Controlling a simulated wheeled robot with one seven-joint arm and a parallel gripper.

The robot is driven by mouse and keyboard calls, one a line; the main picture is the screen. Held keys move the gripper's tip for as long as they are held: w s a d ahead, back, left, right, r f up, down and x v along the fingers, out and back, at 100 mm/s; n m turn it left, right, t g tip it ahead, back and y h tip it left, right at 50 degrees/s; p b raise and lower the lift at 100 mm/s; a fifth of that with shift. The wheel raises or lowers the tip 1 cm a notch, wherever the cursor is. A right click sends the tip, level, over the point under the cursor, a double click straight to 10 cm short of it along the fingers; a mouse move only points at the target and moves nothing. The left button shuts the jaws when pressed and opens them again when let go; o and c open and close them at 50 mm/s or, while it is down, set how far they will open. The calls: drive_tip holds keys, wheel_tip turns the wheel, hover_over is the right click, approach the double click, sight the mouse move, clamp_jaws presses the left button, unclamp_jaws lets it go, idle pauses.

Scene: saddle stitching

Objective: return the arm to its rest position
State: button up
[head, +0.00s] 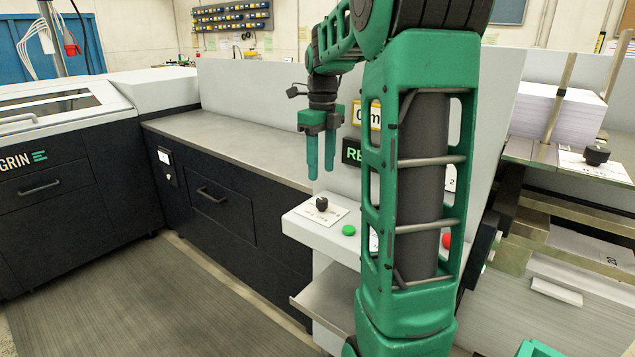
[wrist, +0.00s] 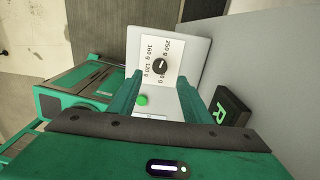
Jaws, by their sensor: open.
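My arm (head: 430,180) is green and rises through the middle of the head view, bending over at the top. My gripper (head: 321,172) hangs from it with the fingers pointing down, above a white control shelf. Its two green fingers are apart with nothing between them. In the wrist view my gripper (wrist: 165,85) shows both fingers apart over the same shelf, with a black knob and a green button beyond them. The fingertips look clear of the knob. My arm hides part of the control panel behind it.
The control shelf has a black knob (head: 321,204), a green button (head: 348,230) and a red button (head: 447,240). A grey worktop (head: 240,140) on dark cabinets lies left. A paper stack (head: 555,112) and a second knob (head: 597,155) are right. Open floor (head: 150,300) is at front left.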

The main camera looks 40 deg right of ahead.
drive_tip(key=shift+r, duration=0.9)
drive_tip(key=s+a+f+n, duration=0.4)
drive_tip(key=s+n, duration=0.4)
drive_tip(key=n, duration=0.1)
drive_tip(key=s+a+f+n, duration=0.4)
drive_tip(key=s+a+n, duration=0.1)
drive_tip(key=s+n, duration=0.3)
drive_tip(key=s+a+f+n, duration=0.4)
drive_tip(key=s+n, duration=0.4)
drive_tip(key=n, duration=0.3)
drive_tip(key=shift+a+f, duration=0.4)
drive_tip(key=shift+a, duration=0.2)
drive_tip(key=c, duration=0.3)
